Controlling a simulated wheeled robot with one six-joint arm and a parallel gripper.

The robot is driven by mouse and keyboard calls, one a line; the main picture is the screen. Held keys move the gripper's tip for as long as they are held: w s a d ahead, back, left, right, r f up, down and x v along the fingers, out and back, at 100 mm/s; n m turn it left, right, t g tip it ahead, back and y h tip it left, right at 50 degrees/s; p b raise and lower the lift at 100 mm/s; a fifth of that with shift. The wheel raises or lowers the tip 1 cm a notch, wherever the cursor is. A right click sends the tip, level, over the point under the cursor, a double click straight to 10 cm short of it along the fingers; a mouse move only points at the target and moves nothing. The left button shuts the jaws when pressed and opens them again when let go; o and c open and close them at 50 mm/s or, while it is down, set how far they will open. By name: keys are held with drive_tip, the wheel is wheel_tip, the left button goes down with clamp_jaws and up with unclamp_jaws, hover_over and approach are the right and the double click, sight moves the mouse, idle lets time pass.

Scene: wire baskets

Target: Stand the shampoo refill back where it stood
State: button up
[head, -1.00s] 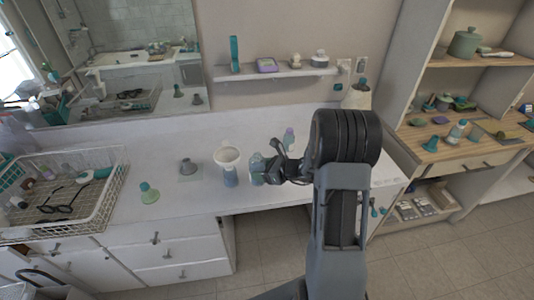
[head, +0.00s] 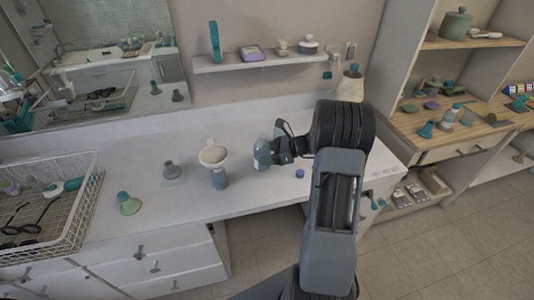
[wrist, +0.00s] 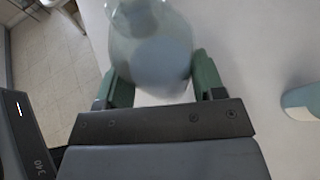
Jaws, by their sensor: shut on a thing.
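My gripper (head: 271,151) is shut on a translucent grey-blue bottle (head: 262,158), which I take to be the shampoo refill. In the wrist view the refill (wrist: 150,45) sits between the two green fingers, with a bluish patch low on its side. It looks roughly upright over the white counter; I cannot tell whether its base touches. To its left a blue-grey bottle (head: 220,180) stands on the counter, with a cream funnel (head: 214,155) at its top. A small blue cap (head: 300,173) lies on the counter to the right of my gripper.
A grey stopper-like thing (head: 172,171) on a pale square and a green bottle (head: 129,204) stand farther left. A wire basket (head: 77,222) is at the far left. A wall shelf (head: 266,62) hangs behind. The counter's middle back is clear.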

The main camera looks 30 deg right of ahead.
sight(267, 168)
drive_tip(key=shift+f+b, duration=1.95)
drive_tip(key=shift+f, duration=0.95)
drive_tip(key=shift+f+b, duration=0.35)
drive_tip(key=shift+f, duration=0.3)
drive_tip(key=o, duration=1.6)
drive_tip(key=c, duration=0.3)
drive_tip(key=shift+c, duration=0.2)
drive_tip(key=shift+s+d, duration=0.1)
drive_tip(key=shift+d, duration=0.05)
